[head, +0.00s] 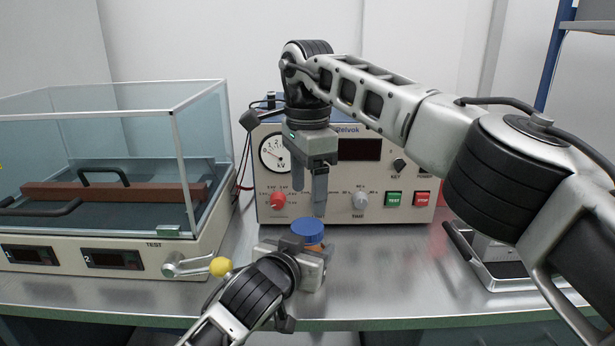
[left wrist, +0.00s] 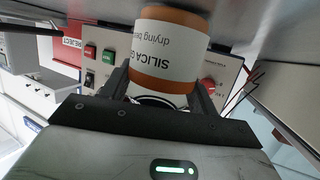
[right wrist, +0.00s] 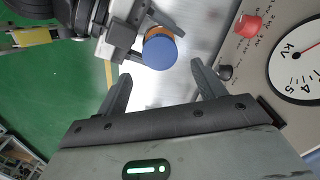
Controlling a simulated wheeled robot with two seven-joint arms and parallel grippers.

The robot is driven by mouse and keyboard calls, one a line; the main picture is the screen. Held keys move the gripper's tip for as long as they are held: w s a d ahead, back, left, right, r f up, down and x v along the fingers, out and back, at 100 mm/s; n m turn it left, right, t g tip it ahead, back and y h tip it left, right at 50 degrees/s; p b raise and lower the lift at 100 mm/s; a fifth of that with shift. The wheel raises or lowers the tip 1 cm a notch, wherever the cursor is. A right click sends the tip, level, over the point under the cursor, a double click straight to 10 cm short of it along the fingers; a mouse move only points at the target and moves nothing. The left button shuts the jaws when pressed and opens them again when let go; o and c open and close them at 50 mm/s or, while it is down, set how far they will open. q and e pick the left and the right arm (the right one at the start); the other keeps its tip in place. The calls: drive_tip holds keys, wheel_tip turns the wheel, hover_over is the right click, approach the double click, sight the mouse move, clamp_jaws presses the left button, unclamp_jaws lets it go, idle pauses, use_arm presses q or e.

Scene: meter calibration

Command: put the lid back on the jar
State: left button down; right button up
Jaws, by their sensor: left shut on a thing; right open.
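The orange jar (head: 315,247) with a white silica gel label stands near the front of the bench. My left gripper (head: 300,258) is shut on the jar; the left wrist view shows its fingers on either side of the jar (left wrist: 172,50), picture upside down. The blue lid (head: 308,231) is on top of the jar; I cannot tell how firmly it is seated. In the right wrist view the lid (right wrist: 159,52) shows from above, with a little orange jar side behind it. My right gripper (head: 320,198) is open and empty, pointing down above the lid, not touching it.
The meter box (head: 345,205) with a dial, knobs and buttons stands close behind. A glass-covered test chamber (head: 120,255) with a yellow-knobbed lever (head: 221,267) is at left. A metal tray-like device (head: 500,265) is at right. Bench between is clear.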

sight(307, 226)
drive_tip(key=shift+f, duration=3.2)
drive_tip(key=c, duration=1)
drive_tip(key=m, duration=0.3)
drive_tip(key=shift+m, duration=0.3)
drive_tip(key=o, duration=1.1)
drive_tip(key=shift+c, duration=0.2)
drive_tip(key=shift+r, duration=0.15)
